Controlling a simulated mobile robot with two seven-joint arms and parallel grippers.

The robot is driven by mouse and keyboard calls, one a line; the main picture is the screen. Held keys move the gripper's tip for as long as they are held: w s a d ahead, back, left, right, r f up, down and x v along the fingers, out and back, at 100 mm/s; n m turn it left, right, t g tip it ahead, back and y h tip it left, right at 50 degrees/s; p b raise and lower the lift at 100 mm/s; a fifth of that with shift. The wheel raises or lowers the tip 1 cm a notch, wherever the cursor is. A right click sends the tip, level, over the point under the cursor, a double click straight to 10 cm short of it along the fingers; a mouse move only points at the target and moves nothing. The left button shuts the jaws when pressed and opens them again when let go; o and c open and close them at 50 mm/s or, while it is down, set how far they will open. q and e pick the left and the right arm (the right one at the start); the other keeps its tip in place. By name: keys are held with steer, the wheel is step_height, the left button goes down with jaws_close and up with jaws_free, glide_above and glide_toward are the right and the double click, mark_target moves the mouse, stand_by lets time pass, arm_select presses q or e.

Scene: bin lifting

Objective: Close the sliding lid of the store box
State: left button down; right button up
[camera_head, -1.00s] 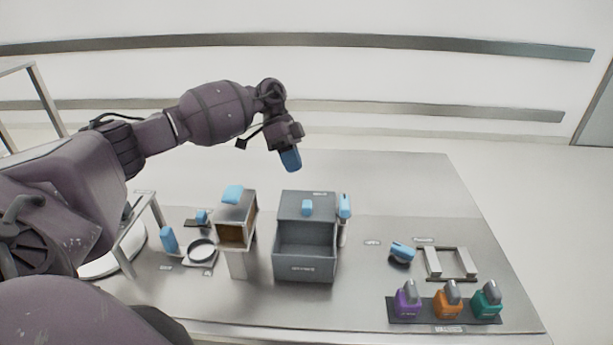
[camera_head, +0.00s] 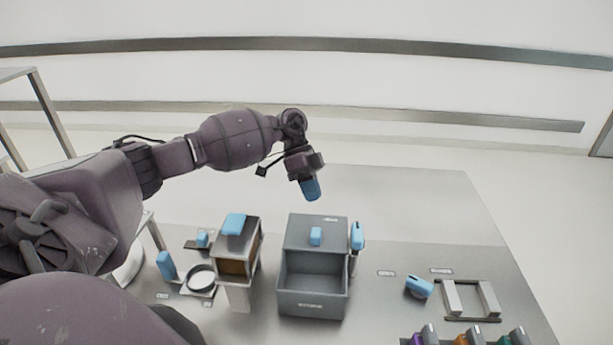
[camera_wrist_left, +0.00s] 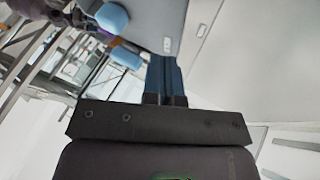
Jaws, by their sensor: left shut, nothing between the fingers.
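The store box (camera_head: 312,303) is a grey open-fronted bin on the table in the head view. Its grey lid (camera_head: 303,232) covers the far part, and the near part is uncovered and looks empty. A blue handle (camera_head: 316,236) stands on the lid. My left gripper (camera_head: 311,190) has blue fingertips pointing down, above and behind the lid, apart from the handle. Its fingers are shut and empty; they also show in the left wrist view (camera_wrist_left: 164,75). My right gripper is not in view.
Left of the box stands a wooden-lined box (camera_head: 238,262) with a blue top piece. A blue-headed tool (camera_head: 357,237) is close at the box's right side. A round dish (camera_head: 201,278) lies at left. Coloured bottles (camera_head: 460,337) sit at the front right.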

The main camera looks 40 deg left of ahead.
mark_target(316, 218)
arm_select(q)
steer(key=x, duration=0.3)
steer(key=shift+d, duration=0.1)
steer(key=shift+s+d+f+p, duration=0.1)
steer(key=shift+s+d+p, duration=0.15)
steer(key=shift+s+d, duration=0.25)
steer(key=shift+s+d+f+p, duration=0.1)
steer(key=shift+s+d+p, duration=0.2)
steer(key=shift+s, duration=0.45)
steer(key=shift+s+d, duration=0.2)
steer(key=shift+s, duration=0.1)
steer(key=shift+s+d+f, duration=0.1)
steer(key=shift+s+d, duration=0.05)
steer(key=shift+s, duration=0.1)
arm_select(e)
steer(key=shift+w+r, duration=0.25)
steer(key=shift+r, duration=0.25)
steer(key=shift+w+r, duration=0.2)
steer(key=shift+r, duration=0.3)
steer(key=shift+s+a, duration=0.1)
